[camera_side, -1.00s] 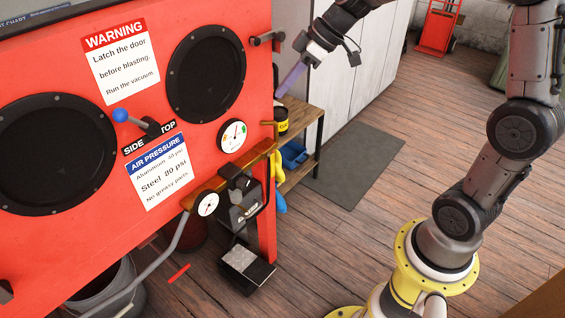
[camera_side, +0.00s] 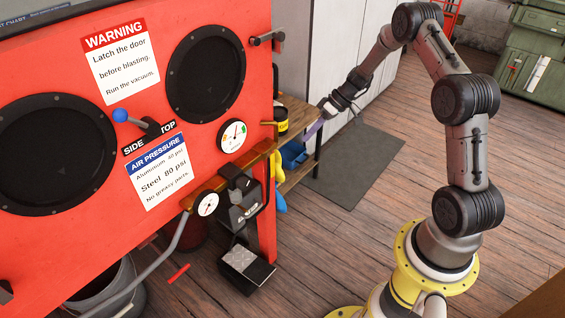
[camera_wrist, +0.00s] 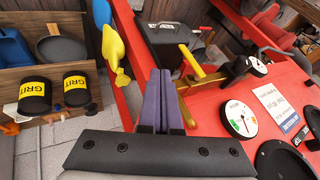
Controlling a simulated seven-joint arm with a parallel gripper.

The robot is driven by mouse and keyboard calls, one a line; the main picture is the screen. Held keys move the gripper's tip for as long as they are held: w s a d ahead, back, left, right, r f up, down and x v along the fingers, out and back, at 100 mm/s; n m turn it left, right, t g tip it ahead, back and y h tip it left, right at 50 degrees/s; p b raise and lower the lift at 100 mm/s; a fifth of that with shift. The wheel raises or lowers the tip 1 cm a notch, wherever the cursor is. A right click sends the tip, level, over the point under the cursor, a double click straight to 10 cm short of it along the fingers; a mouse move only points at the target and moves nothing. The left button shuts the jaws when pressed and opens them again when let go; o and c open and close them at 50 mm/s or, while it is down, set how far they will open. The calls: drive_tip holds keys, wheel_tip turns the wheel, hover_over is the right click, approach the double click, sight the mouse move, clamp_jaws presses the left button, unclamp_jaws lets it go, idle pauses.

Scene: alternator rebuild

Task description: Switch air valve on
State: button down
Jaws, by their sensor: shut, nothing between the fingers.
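A brass air pipe (camera_side: 228,173) runs along the front of the red cabinet, with a black regulator (camera_side: 242,208) below it. In the wrist view the brass pipe (camera_wrist: 208,77) lies just right of my fingers. My gripper (camera_side: 307,140) is shut and empty, in front of the shelf and right of the cabinet edge. Its purple fingers (camera_wrist: 160,75) are together in the wrist view, apparently apart from the lever.
A wooden shelf (camera_wrist: 65,122) holds two grit cans (camera_wrist: 75,88) and a pan. Yellow and blue gloves (camera_side: 280,185) hang by the cabinet edge. A pressure gauge (camera_side: 231,136) and a blue-knobbed lever (camera_side: 121,115) are on the cabinet front. The floor before my base is clear.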

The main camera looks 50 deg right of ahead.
sight(271, 165)
drive_tip(key=shift+a, duration=0.1)
drive_tip(key=w+a+f, duration=0.3)
drive_tip(key=a+f, duration=0.5)
drive_tip(key=shift+w+a, duration=0.3)
drive_tip(key=shift+w, duration=0.1)
